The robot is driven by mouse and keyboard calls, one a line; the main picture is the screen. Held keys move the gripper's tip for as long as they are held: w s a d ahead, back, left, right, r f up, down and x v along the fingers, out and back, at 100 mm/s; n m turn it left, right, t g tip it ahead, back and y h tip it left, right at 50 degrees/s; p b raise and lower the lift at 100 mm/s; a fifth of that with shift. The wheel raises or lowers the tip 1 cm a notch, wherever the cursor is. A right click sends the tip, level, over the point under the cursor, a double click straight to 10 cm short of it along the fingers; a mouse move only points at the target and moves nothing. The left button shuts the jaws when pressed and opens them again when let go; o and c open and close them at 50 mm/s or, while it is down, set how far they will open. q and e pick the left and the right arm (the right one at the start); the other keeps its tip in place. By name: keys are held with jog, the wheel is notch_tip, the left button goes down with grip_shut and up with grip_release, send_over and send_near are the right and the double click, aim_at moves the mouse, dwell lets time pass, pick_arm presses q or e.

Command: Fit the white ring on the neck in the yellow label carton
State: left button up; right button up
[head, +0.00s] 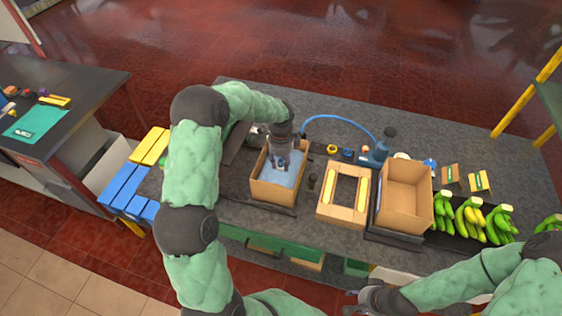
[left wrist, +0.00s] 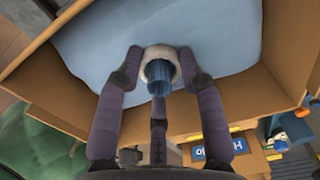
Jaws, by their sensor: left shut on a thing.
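An open brown carton (head: 274,199) with a light blue liner (head: 296,170) stands on the grey counter. I cannot make out its label colour in the head view. In the left wrist view a blue neck (left wrist: 158,86) rises from the liner (left wrist: 85,45), and the white ring (left wrist: 160,54) sits around it, near the liner. My left gripper (head: 280,160) reaches down into this carton. In the left wrist view its dark fingers (left wrist: 160,75) are closed in on the ring. My right gripper (head: 362,300) is low at the front, away from the carton; its fingers are unclear.
A carton with yellow strips (head: 343,213) and an empty open carton (head: 405,194) stand to the right. Bananas (head: 470,218) lie further right. A blue bottle (head: 381,150) with a hose (head: 340,118) stands behind. Blue and yellow blocks (head: 128,180) are at the left.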

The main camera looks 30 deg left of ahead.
pick_arm(q)
jog(key=o, duration=0.8)
jog(key=o, duration=0.4)
jog(key=shift+o, duration=0.2)
jog(key=shift+r+p, duration=1.2)
jog(key=shift+r, duration=0.35)
notch_tip(320, 180, up, 8)
jog(key=p, duration=0.5)
jog(key=shift+r+p, duration=0.2)
jog(key=shift+p, duration=0.1)
jog(key=shift+f, duration=0.1)
dwell(0.9)
